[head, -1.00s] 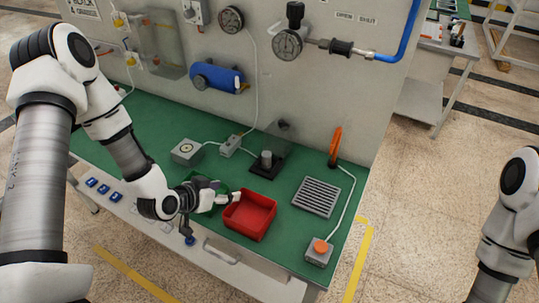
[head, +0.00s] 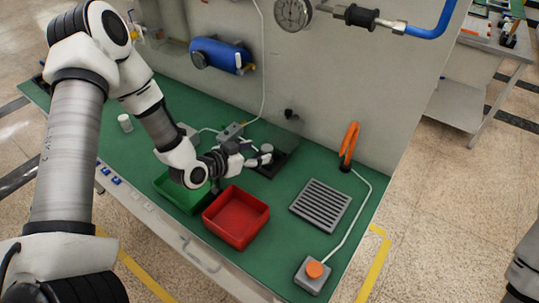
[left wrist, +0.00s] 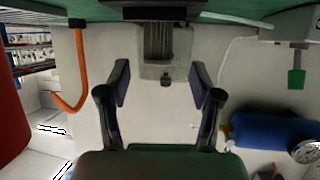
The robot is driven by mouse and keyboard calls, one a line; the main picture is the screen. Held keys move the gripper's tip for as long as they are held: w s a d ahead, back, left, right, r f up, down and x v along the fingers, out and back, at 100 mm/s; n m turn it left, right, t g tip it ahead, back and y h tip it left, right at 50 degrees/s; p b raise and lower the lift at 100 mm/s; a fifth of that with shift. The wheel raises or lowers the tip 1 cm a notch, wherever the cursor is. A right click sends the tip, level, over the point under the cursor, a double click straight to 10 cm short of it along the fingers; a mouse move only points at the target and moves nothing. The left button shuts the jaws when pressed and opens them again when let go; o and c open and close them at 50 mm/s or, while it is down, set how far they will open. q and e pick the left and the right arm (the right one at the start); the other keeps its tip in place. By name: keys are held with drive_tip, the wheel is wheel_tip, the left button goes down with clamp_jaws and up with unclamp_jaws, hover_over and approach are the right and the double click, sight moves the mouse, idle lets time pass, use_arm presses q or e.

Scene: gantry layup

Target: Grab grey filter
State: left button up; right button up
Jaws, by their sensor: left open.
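The grey filter appears to be the small grey cylinder (head: 266,149) on a black base (head: 270,166) near the back wall in the head view. In the left wrist view a ribbed grey cylinder (left wrist: 157,40), picture upside down, stands on the black base (left wrist: 155,12), ahead of the fingers and in line with the gap between them. My left gripper (head: 258,157) is close beside it in the head view, partly hiding the base. In the wrist view my left gripper (left wrist: 157,85) is open, with nothing between its fingers. My right gripper is out of view.
A green bin (head: 181,197) and a red bin (head: 236,239) stand below my left arm. A grey grate (head: 320,205), an orange handle (head: 349,143) and an orange button box (head: 314,271) are to the right. A blue tank (head: 218,55) is on the wall.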

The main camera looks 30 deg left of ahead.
sight(266, 148)
use_arm(q)
drive_tip(key=shift+w+d, duration=0.25)
drive_tip(key=shift+w, duration=0.1)
drive_tip(key=p+x, duration=0.1)
drive_tip(key=x, duration=0.3)
drive_tip(key=shift+w+d, duration=0.1)
drive_tip(key=shift+w, duration=0.15)
drive_tip(key=shift+s, duration=0.2)
drive_tip(key=c, duration=1.1)
drive_tip(key=shift+r, duration=0.1)
drive_tip(key=shift+c, duration=0.2)
